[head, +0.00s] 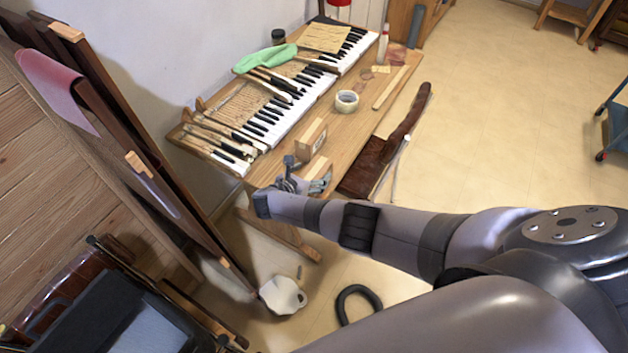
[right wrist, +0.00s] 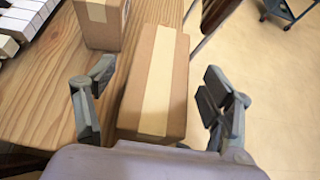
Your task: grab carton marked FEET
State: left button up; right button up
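Two brown cardboard cartons stand near the front end of the wooden workbench. One carton (head: 311,138) shows fully in the head view and at the top of the right wrist view (right wrist: 100,22). The other carton (right wrist: 157,85), with a pale tape strip along its top, lies between the fingers of my right gripper (right wrist: 160,82). In the head view this carton (head: 318,167) is partly hidden by my right gripper (head: 306,172). The fingers are open, one on each side, with gaps visible. No FEET lettering is legible on either carton. My left gripper is out of view.
Piano keys (head: 285,112) line the bench's wall side. A tape roll (head: 346,100) and a wooden strip (head: 391,88) lie on the bench (head: 365,110). A dark brown wooden piece (head: 385,150) runs alongside. Open floor (head: 490,110) lies to the right.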

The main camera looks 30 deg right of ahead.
grip_shut()
dwell(0.8)
